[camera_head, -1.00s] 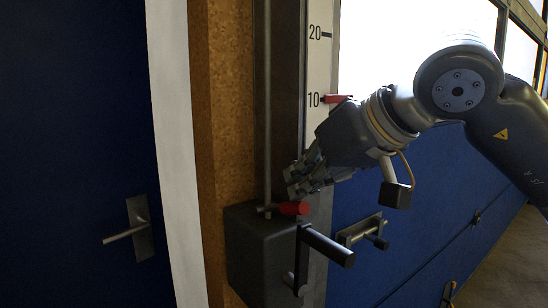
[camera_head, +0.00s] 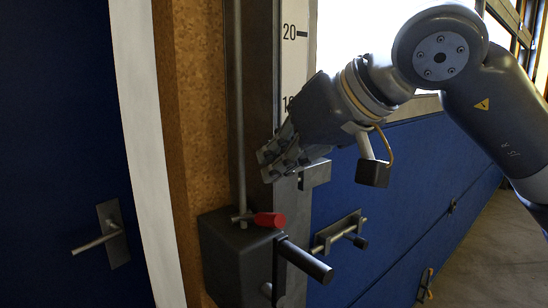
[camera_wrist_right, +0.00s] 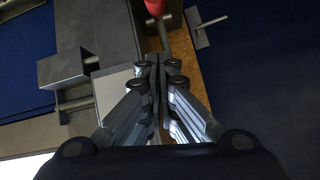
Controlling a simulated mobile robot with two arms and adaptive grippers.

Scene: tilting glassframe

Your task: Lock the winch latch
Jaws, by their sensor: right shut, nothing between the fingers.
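The winch is a dark box (camera_head: 228,262) low on the post, with a black crank handle (camera_head: 305,262) in front. Its latch has a red grip (camera_head: 270,219) on top of the box, pointing right. The red grip also shows at the top edge of the wrist view (camera_wrist_right: 155,7). My right gripper (camera_head: 268,166) is above the latch, apart from it, in front of the post. Its fingers are together and empty; the wrist view shows the fingertips (camera_wrist_right: 159,62) meeting. My left gripper is in neither view.
A vertical rod (camera_head: 241,110) runs up from the winch beside a numbered scale (camera_head: 294,45). A metal handle (camera_head: 340,234) is on the blue panel at right. A blue door with a lever handle (camera_head: 97,243) is at left.

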